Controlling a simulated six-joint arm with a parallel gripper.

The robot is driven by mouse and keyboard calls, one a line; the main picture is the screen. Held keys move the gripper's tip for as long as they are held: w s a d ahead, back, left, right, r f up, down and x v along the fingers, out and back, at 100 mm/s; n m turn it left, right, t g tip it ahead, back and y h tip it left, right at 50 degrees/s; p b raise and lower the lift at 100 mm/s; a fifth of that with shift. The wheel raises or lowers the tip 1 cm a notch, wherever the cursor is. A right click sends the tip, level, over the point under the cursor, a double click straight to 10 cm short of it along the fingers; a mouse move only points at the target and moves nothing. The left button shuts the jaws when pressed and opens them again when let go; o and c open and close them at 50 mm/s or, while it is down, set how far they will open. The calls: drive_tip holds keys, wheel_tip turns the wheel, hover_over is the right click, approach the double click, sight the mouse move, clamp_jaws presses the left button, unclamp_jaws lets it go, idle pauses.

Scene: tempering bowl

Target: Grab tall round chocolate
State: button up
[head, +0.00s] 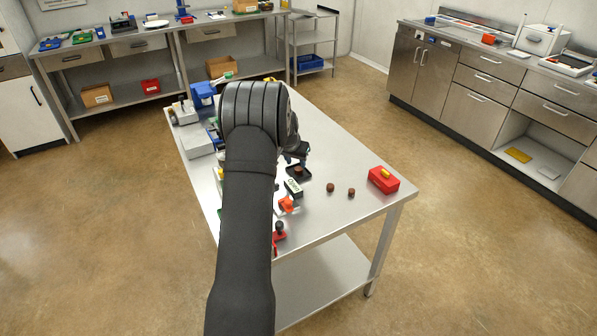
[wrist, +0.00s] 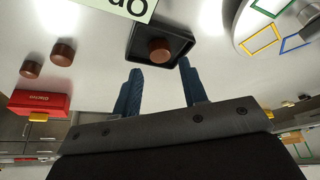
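Two round brown chocolates stand on the table's bare right part: a left one (head: 330,187) and a right one (head: 351,192). In the wrist view they show at the upper left (wrist: 63,51) and (wrist: 31,68). A third round brown chocolate (wrist: 159,49) sits in a small black tray (wrist: 137,54). The tray also shows in the head view (head: 307,172). I cannot tell surely which one is tallest. My gripper (wrist: 158,76) is open and empty, its two blue fingers apart and pointing toward the tray.
A red box (head: 384,181) stands near the table's right corner. A card with lettering (head: 293,188) stands beside the tray. Orange (head: 287,204) and red items lie at the near edge. A round white plate with coloured squares (wrist: 262,35) is right in the wrist view.

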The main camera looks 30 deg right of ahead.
sight(298, 169)
drive_tip(key=x, duration=0.5)
drive_tip(key=c, duration=0.7)
